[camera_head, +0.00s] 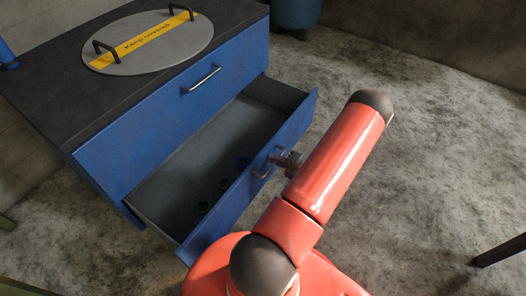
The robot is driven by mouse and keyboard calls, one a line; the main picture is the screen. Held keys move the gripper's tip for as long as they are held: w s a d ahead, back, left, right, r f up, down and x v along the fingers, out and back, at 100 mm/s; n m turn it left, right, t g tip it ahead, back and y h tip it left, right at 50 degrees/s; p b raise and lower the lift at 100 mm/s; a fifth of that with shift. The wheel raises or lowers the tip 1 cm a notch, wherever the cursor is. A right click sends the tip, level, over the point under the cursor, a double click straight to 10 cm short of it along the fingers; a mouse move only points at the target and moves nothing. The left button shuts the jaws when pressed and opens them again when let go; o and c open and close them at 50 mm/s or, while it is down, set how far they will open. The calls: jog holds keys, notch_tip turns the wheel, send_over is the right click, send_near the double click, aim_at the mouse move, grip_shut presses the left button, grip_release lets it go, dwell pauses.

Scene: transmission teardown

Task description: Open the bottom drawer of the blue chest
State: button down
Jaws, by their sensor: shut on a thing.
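The blue chest (160,127) stands at the left with a dark top. Its bottom drawer (220,225) is pulled well out, and its grey inside shows. My gripper (277,161) is at the handle (264,169) on the front of this drawer and is shut on it. The fingertips are small and partly hidden by my red arm. The upper drawer is shut, with its own handle (202,79) free.
A round grey lid (185,47) with a yellow "Keep covered" strip and two black handles lies on the chest top. Several small dark round things (204,207) lie in the open drawer.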

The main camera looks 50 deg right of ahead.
jog(key=shift+f+v, duration=0.15)
jog(key=shift+v, duration=0.55)
jog(key=shift+f+v, duration=0.15)
jog(key=shift+v, duration=0.5)
jog(key=shift+s, duration=0.15)
jog(key=c, duration=1.6)
grip_release()
jog(key=v, duration=0.7)
jog(key=shift+s+d, duration=0.1)
jog(key=shift+s, duration=0.25)
jog(key=shift+r, duration=0.1)
